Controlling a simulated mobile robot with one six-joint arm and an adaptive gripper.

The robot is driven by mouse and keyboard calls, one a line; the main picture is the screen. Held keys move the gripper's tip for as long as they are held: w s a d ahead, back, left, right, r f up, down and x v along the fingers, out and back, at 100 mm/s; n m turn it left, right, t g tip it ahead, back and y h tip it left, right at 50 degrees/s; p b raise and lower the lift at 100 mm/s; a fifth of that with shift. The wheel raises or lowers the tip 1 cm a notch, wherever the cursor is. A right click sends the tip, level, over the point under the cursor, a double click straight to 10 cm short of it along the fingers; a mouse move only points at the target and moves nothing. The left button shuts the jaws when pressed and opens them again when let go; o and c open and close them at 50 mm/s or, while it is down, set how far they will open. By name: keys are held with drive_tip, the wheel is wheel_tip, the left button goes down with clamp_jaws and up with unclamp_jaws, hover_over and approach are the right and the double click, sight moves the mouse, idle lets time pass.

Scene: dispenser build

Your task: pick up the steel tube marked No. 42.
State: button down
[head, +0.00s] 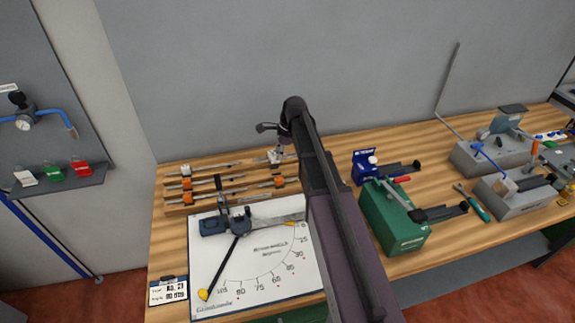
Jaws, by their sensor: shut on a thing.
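A wooden rack (176,209) at the back left of the bench holds several thin steel tubes (212,169) lying sideways, with orange clips or labels on them. No tube number is readable at this size, so I cannot tell which is No. 42. My gripper (275,157) is small in view, at the right end of the back row of the rack. It is shut on a steel tube there. The fingertips and the grip are partly hidden by my own wrist, and I cannot tell whether the tube is lifted off the rack.
A white board with an angle scale (262,285) and a dark blue bending tool (213,225) lie in front of the rack. A label card (168,291) is at the left. A green box (390,222), blue container (363,162) and grey machines (487,158) stand right.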

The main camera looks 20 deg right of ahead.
drive_tip(key=shift+r+p, duration=1)
drive_tip(key=shift+r, duration=0.1)
